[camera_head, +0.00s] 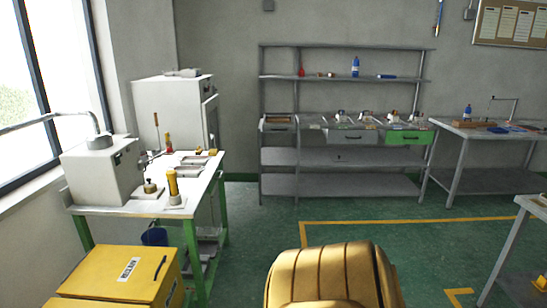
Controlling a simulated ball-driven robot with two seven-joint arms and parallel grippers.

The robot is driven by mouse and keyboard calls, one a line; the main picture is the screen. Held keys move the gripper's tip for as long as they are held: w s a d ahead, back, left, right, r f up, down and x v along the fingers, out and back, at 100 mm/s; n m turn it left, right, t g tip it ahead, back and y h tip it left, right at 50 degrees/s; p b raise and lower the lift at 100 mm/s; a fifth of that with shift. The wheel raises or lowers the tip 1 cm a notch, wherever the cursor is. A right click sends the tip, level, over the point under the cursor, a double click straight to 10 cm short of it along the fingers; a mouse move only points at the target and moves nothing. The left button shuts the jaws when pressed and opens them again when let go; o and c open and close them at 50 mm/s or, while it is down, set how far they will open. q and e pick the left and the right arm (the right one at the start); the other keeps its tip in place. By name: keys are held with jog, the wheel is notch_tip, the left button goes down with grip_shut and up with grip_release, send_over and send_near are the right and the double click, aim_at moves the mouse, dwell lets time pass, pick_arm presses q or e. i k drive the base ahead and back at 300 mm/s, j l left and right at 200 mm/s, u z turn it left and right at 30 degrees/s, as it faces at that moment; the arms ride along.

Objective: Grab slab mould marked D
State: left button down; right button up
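No slab mould with a readable D shows in the head view. Flat greyish slab-like pieces (194,161) lie on the white-topped workbench (150,208) at the left, but they are too small to tell whether they are moulds or carry letters. Small items also sit on the middle shelf of the grey rack (262,155) at the back wall; I cannot identify them. Neither of my grippers is in view.
A grey machine (103,172) stands on the left workbench, with yellow boxes (105,274) in front. A grey table (487,130) stands at back right, another table corner at right. A yellow-brown ribbed shape fills the bottom centre. Green floor before the rack is clear.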

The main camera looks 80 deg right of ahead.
aim_at(203, 160)
jog(key=l+z, duration=0.45)
jog(key=i+l+z, duration=0.1)
jog(key=l+z, duration=0.15)
jog(key=z, duration=0.15)
jog(key=i+l+z, duration=0.15)
jog(key=l+z, duration=0.15)
jog(key=z, duration=0.15)
jog(key=i+l+z, duration=0.15)
jog(key=i+l, duration=0.25)
jog(key=l, duration=0.15)
jog(key=i+l+z, duration=0.1)
jog(key=i+l, duration=0.3)
jog(key=l+u, duration=0.15)
jog(key=u, duration=0.5)
jog(key=i+l+u, duration=0.25)
jog(key=l+u, duration=0.2)
jog(key=l, duration=0.15)
jog(key=i+l+u, duration=0.1)
jog(key=l+u, duration=0.15)
jog(key=i+l+u, duration=0.1)
jog(key=l+u, duration=0.15)
jog(key=l, duration=0.15)
